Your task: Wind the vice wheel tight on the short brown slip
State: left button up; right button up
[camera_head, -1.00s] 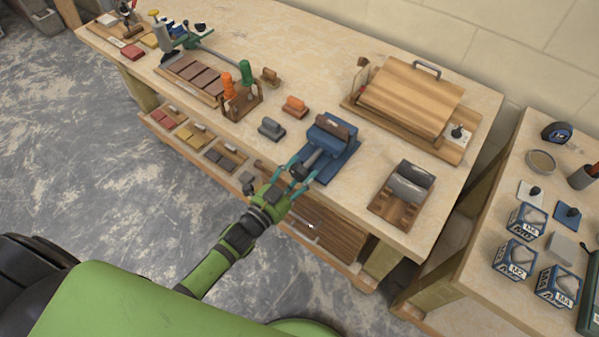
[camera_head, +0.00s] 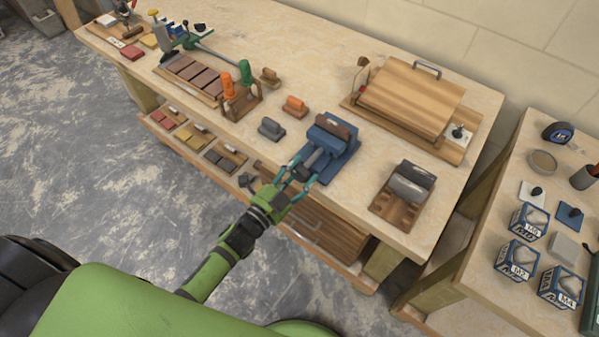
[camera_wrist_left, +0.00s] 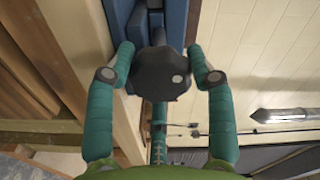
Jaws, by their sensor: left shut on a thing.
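The blue vice (camera_head: 343,150) stands near the front edge of the bench. The short brown slip (camera_head: 334,125) sits upright at the top of the vice, between its jaws as far as I can tell. My left gripper (camera_head: 303,170) reaches in from the front at the vice's near end. In the left wrist view, the dark round vice wheel (camera_wrist_left: 160,75) lies between the two teal fingers of my left gripper (camera_wrist_left: 160,54), which is shut on it. The slip is hidden in that view. My right gripper is not in view.
Grey and orange blocks (camera_head: 295,106) stand left of the vice. A wooden holder with grey rolls (camera_head: 410,184) stands to its right. A wooden board with a handle (camera_head: 412,92) lies behind. A lower shelf with small trays (camera_head: 222,158) runs below the bench front.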

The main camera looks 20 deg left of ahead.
pick_arm(q)
jog(key=shift+s+a+f, duration=0.1)
jog(key=shift+s+f, duration=0.1)
jog(key=shift+f, duration=0.2)
jog(key=o, duration=0.9)
jog(key=shift+s+a+r, duration=0.1)
jog(key=shift+s+r, duration=0.15)
jog(key=shift+r, duration=0.05)
jog(key=shift+s+a+f, duration=0.1)
jog(key=shift+s+a, duration=0.05)
jog(key=shift+s, duration=0.35)
jog(key=v, duration=1.1)
